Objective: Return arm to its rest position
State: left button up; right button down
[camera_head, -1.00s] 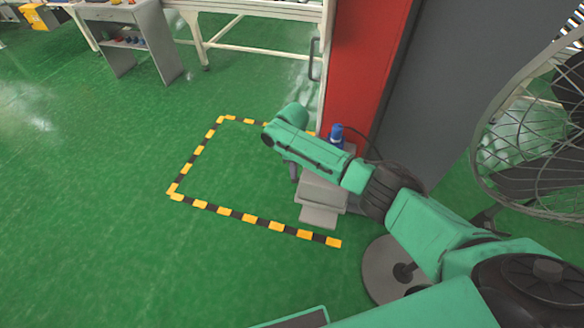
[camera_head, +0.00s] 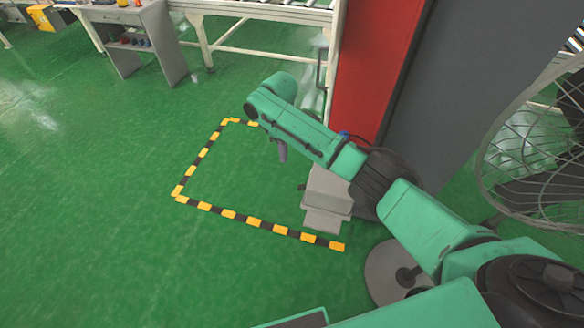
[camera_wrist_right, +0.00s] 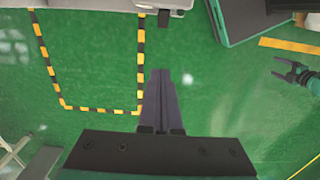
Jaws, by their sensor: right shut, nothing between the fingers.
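My right arm, green with dark joints, reaches from the lower right across the head view. Its gripper (camera_head: 282,152) hangs at the far end, pointing down above the floor near the taped area. In the right wrist view its two dark fingers (camera_wrist_right: 165,100) lie together, with nothing between them. My left gripper (camera_wrist_right: 290,72) shows at the right edge of the right wrist view, its two dark prongs spread apart and empty. It is outside the head view.
Yellow-black tape (camera_head: 228,214) marks a floor area. A grey stepped machine base (camera_head: 328,200) stands beside it, partly behind my arm. A red-and-grey cabinet (camera_head: 375,65) and a caged fan (camera_head: 535,150) stand at right. A grey cart (camera_head: 140,40) is at back left. The left floor is clear.

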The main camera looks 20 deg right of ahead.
jog(key=shift+w+a+r, duration=0.15)
jog(key=shift+a+r, duration=0.1)
jog(key=shift+r, duration=0.3)
jog(key=shift+w+a+r, duration=0.15)
jog(key=shift+a+r, duration=0.05)
jog(key=shift+r, duration=0.3)
jog(key=shift+s+d, duration=0.1)
